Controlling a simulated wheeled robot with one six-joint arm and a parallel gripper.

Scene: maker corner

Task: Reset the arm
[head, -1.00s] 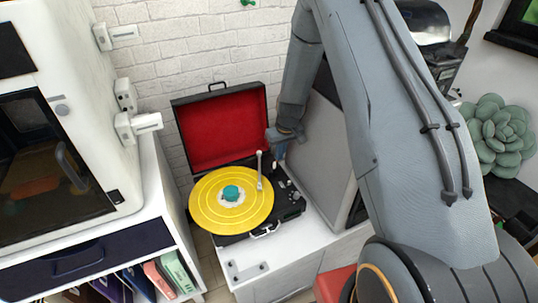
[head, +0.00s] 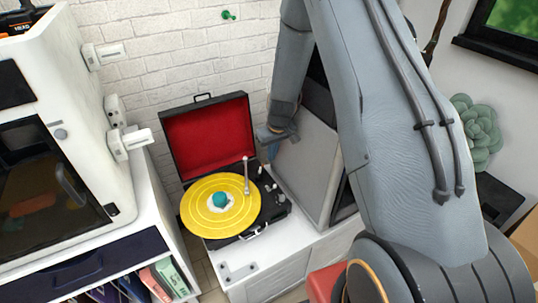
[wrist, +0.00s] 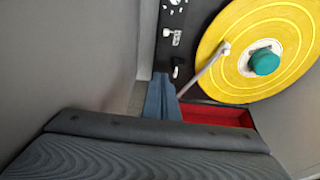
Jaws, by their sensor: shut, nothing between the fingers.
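My gripper (head: 271,155) is shut and empty at the end of my bent arm. It hangs by the right side of the record player's open red-lined lid (head: 208,138), close to a grey box-shaped panel (head: 304,168). In the wrist view its blue-grey fingers (wrist: 161,97) are together. Past them lie the record player's black deck (wrist: 188,50), the tonearm (wrist: 205,68) and a yellow record (wrist: 228,72) with a teal centre piece (wrist: 264,62). I cannot tell whether the fingers touch the lid or the panel.
The record player stands on a white cabinet (head: 238,270). A white machine (head: 75,110) with a dark window stands on a book shelf at left. A pale green succulent (head: 480,130) is at right. Brick wall (head: 170,75) lies behind.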

